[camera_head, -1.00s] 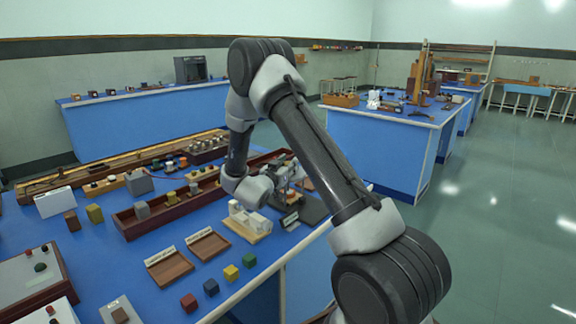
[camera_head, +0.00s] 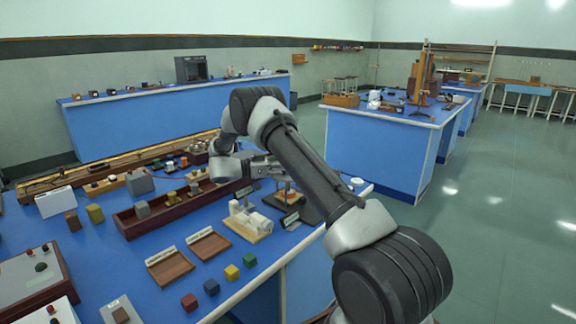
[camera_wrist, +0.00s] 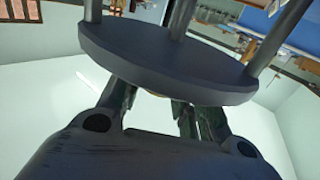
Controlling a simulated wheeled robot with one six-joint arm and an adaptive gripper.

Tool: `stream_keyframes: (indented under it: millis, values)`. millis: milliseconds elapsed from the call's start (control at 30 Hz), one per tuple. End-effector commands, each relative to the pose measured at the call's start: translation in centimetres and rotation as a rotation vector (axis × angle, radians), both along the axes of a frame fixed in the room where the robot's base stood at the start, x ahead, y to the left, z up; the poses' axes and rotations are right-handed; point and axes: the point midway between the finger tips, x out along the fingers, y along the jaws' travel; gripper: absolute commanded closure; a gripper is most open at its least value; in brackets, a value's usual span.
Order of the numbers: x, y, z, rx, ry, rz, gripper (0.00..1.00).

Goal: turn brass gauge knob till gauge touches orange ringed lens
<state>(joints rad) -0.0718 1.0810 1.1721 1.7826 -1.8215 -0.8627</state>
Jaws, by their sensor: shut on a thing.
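My gripper (camera_head: 282,168) reaches sideways to the right above a dark-based stand (camera_head: 313,212) at the near bench's right end. In the wrist view my two fingers (camera_wrist: 153,104) close in behind a dark round plate (camera_wrist: 165,58) with upright posts.
A white block device on a wooden base (camera_head: 249,222) stands just left of the stand. Two shallow wooden trays (camera_head: 170,267), several coloured cubes (camera_head: 211,287) and a long wooden rack (camera_head: 130,224) lie further left. A small white disc (camera_head: 357,181) sits by the bench's right edge.

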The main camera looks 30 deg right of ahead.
Motion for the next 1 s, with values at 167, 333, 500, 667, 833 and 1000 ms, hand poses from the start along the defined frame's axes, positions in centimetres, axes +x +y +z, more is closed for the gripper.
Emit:
stream_keyframes:
  millis: [167, 333, 500, 667, 833, 1000]
  values:
    - [0.07, -0.13, 0.07, -0.002, -0.003, -0.091, 0.9]
    - [0.06, -0.11, 0.1, -0.003, -0.002, -0.141, 0.9]
    - [0.05, -0.1, 0.13, -0.003, -0.003, -0.164, 0.9]
    - [0.03, -0.11, 0.14, -0.004, -0.002, -0.168, 0.9]
    - [0.03, -0.13, 0.15, -0.004, -0.002, -0.168, 0.9]
    - [0.03, -0.13, 0.14, -0.004, -0.002, -0.167, 0.46]
